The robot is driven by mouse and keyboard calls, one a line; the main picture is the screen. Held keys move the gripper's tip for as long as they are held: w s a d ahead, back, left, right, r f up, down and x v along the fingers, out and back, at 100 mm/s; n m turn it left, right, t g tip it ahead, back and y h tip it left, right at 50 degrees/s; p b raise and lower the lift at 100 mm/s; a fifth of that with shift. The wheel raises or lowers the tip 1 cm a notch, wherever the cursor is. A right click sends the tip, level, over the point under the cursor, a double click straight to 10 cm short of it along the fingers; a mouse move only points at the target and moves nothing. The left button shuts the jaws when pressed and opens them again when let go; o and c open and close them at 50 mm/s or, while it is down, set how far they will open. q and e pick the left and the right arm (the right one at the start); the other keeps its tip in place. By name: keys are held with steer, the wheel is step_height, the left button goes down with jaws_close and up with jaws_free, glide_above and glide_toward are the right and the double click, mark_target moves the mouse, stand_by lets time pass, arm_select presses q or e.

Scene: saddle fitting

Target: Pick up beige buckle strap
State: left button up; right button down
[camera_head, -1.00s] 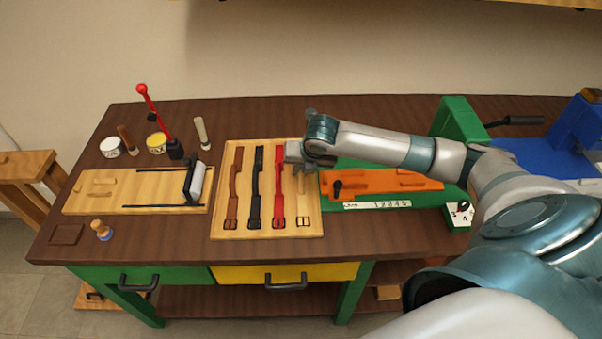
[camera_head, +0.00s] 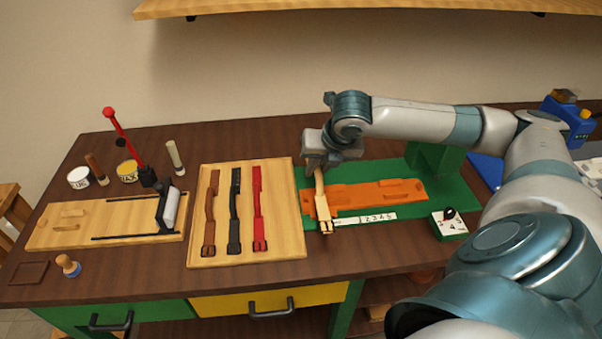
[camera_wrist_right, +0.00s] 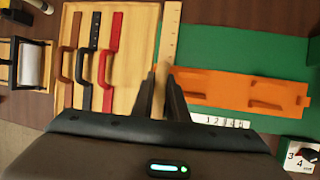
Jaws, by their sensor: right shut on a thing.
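The beige buckle strap (camera_head: 322,203) hangs from my right gripper (camera_head: 318,165), its buckle end down, in front of the left end of the orange fixture. The right gripper is shut on the strap's upper part. In the right wrist view the strap (camera_wrist_right: 170,45) runs between the two fingers (camera_wrist_right: 163,95), with holes along it; its buckle end is hidden behind the gripper. The wooden tray (camera_head: 283,205) holds a brown strap (camera_head: 210,215), a black strap (camera_head: 234,210) and a red strap (camera_head: 258,208). My left gripper is not in view.
An orange fixture (camera_head: 375,193) lies on a green base (camera_head: 415,175) with a numbered strip (camera_head: 365,218). A dial box (camera_head: 449,224) stands to its right. A wooden board with a roller (camera_head: 170,208) and a red-knobbed lever (camera_head: 125,140) are at left.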

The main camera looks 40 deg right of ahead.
steer(key=shift+s+d+r, duration=0.55)
steer(key=shift+s+d, duration=0.05)
steer(key=shift+s, duration=0.1)
